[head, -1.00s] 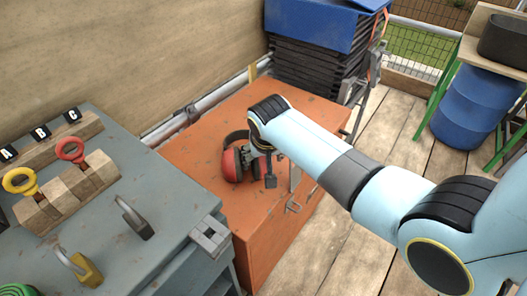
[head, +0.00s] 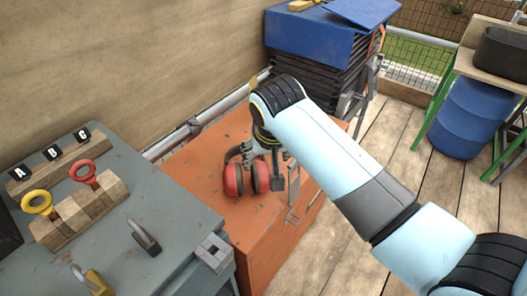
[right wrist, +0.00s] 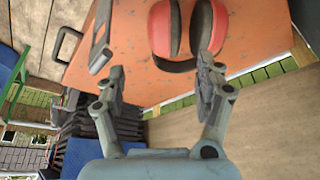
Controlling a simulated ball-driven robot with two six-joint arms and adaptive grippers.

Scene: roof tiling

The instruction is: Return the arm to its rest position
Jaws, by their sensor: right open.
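My right gripper (head: 264,168) hangs from the light blue arm, over the orange chest (head: 205,150). It partly covers the red ear muffs (head: 233,180) in the head view. In the right wrist view its two fingers are spread wide and empty (right wrist: 160,78). The ear muffs (right wrist: 160,30) lie on the chest top beyond the fingers, nearer the right finger in that picture. I cannot tell the exact gap between that finger and the muffs. My left gripper is out of view.
A grey bench (head: 110,235) at left carries padlocks, a wooden block with yellow and red rings, and a lettered A, B, C rail. Black stacked crates (head: 310,70) under a blue cover stand behind the chest. A blue barrel (head: 460,120) is at right. Wooden floor between is clear.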

